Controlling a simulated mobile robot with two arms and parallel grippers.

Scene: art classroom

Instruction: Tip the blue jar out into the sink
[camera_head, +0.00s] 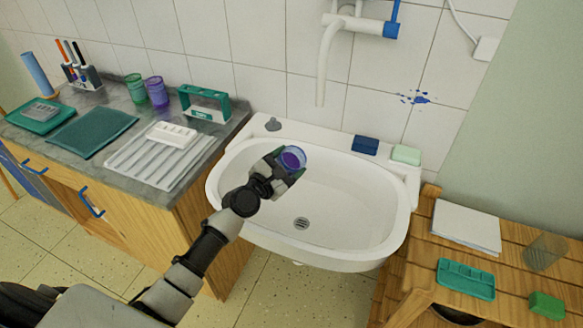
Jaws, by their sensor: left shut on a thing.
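The blue jar (292,158) is held in my left gripper (284,165), above the left back part of the white sink (350,205). The gripper is shut on the jar. The jar's round opening faces up toward the camera, with purple-blue showing inside. I cannot tell exactly how far it is tilted. The sink's drain (301,223) shows below and to the right of the jar, and the basin looks empty. My right gripper is not in view.
A white tap (325,50) hangs over the sink's back. A dark blue sponge (365,145) and a pale green soap (406,154) lie on the rim. Green and purple cups (157,92) stand on the left counter. A wooden slatted rack (500,270) stands right.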

